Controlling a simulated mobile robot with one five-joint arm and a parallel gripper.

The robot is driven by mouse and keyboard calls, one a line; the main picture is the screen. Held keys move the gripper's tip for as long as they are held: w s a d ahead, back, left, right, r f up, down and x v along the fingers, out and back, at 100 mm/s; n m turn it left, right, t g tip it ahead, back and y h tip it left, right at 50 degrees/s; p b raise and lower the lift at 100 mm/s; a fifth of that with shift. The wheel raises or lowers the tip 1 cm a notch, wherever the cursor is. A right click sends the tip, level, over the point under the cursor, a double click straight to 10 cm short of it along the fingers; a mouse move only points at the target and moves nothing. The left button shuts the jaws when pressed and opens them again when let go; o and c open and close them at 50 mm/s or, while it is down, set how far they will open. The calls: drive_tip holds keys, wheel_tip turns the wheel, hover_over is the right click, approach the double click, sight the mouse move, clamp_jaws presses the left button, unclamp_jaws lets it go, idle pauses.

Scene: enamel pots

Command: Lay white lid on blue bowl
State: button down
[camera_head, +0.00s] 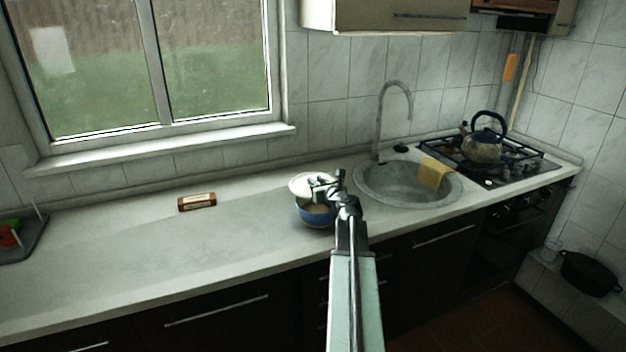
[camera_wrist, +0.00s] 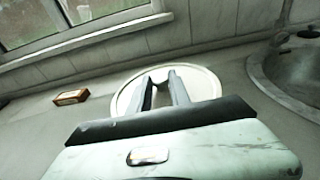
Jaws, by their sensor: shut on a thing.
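The white lid (camera_head: 300,184) is held in my gripper (camera_head: 318,183) above the blue bowl in the head view. The lid looks tilted, and part of the bowl's opening shows below it. The blue bowl (camera_head: 316,217) stands on the counter left of the sink, partly covered by the lid and my arm. In the wrist view the white lid (camera_wrist: 205,82) lies at the fingertips of my gripper (camera_wrist: 163,78), which is shut on it. The bowl is hidden there. Whether the lid touches the bowl's rim I cannot tell.
A round sink (camera_head: 385,188) with a tap and a yellow cloth (camera_head: 434,174) is to the right. A kettle (camera_head: 484,147) stands on the stove beyond. A small brown box (camera_head: 197,202) lies to the left. The counter (camera_head: 130,250) between is clear.

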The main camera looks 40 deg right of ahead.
drive_tip(key=v, duration=0.2)
drive_tip(key=f+v, duration=0.1)
drive_tip(key=v, duration=0.1)
drive_tip(key=shift+s+a, duration=0.2)
drive_tip(key=shift+s, duration=0.2)
wheel_tip(320, 180, down, 3)
drive_tip(key=b, duration=0.3)
drive_tip(key=shift+w+d+r, duration=0.1)
drive_tip(key=shift+w+r, duration=0.05)
drive_tip(key=shift+r, duration=0.1)
drive_tip(key=c, duration=0.6)
unclamp_jaws()
drive_tip(key=shift+c, duration=0.2)
drive_tip(key=shift+r, duration=0.1)
drive_tip(key=shift+r+p, duration=1.75)
drive_tip(key=shift+p, duration=0.15)
